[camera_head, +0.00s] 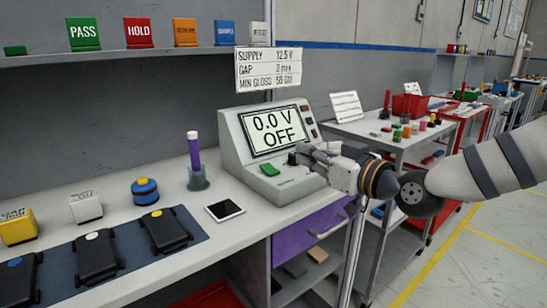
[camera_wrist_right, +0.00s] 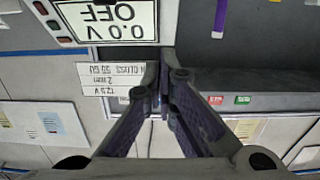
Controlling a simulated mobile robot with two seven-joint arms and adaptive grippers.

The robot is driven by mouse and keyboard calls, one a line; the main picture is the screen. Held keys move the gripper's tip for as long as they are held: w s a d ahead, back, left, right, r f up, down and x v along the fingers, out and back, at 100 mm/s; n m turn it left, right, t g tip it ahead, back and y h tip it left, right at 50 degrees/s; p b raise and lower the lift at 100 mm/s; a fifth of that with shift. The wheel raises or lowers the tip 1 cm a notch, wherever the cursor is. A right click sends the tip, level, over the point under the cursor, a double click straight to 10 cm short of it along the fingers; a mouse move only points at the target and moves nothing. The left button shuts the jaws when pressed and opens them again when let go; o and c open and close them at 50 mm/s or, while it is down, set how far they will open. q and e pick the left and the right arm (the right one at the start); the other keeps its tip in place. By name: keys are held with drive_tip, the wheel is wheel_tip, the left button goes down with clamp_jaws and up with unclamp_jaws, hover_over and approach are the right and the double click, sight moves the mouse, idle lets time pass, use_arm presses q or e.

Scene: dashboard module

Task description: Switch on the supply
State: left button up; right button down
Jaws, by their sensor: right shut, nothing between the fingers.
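The supply unit (camera_head: 232,155) is a pale console with a sloped front on the bench. Its screen (camera_head: 275,129) reads "0.0 V OFF"; the screen also shows upside down in the right wrist view (camera_wrist_right: 108,20). A green button (camera_head: 270,170) sits on its lower front, with a dark knob (camera_head: 293,158) to the right. My right gripper (camera_head: 304,154) is shut and empty at the unit's right front, close to the knob. I cannot tell whether it touches. In the wrist view its fingers (camera_wrist_right: 165,70) are together. My left gripper is not in view.
A sign (camera_head: 269,68) above the unit lists supply 12.5 V. A purple drawer (camera_head: 310,228) is below.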

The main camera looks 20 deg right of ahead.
drive_tip(key=b, duration=0.2)
hover_over(275, 171)
drive_tip(key=shift+s+f, duration=0.25)
drive_tip(key=shift+f, duration=0.4)
drive_tip(key=shift+w+f+b, duration=0.2)
drive_tip(key=shift+f+b, duration=0.1)
drive_tip(key=shift+f, duration=1.35)
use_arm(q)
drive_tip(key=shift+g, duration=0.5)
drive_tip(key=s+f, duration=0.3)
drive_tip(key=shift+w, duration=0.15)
